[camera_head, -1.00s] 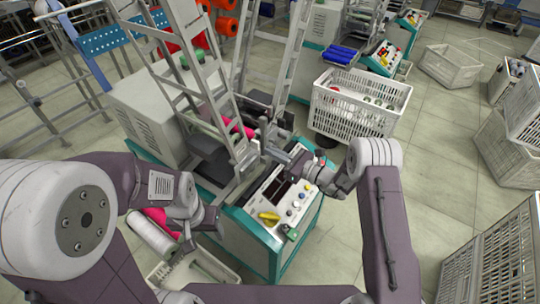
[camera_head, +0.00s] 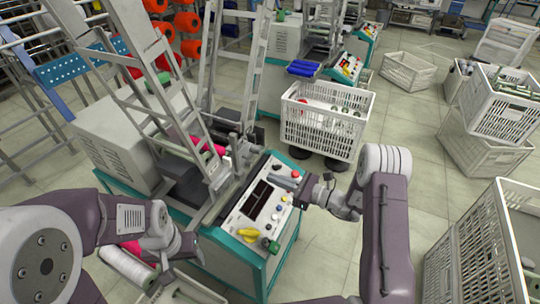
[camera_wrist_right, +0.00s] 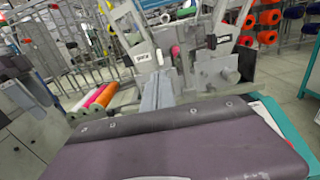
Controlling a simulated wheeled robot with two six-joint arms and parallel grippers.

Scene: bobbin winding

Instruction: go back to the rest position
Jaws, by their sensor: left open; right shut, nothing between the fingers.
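The winding machine with its control panel (camera_head: 264,206) stands in the middle of the head view, a yellow item and several knobs on the panel. My right gripper (camera_head: 303,187) is shut and empty at the panel's right edge; whether it touches cannot be told. In the right wrist view a grey finger-like part (camera_wrist_right: 157,92) points at the machine frame. My left gripper (camera_head: 190,247) is open at the machine's near left side, beside a white roll (camera_head: 127,266) and a pink bobbin; its fingertips are small and partly hidden.
A white crate (camera_head: 322,127) with bobbins stands behind the panel. More crates stand on the right, one (camera_head: 490,240) close to my right arm. A tall metal frame (camera_head: 160,80) rises from the machine. A pale tray (camera_head: 180,292) lies at the bottom. Floor is open right of the machine.

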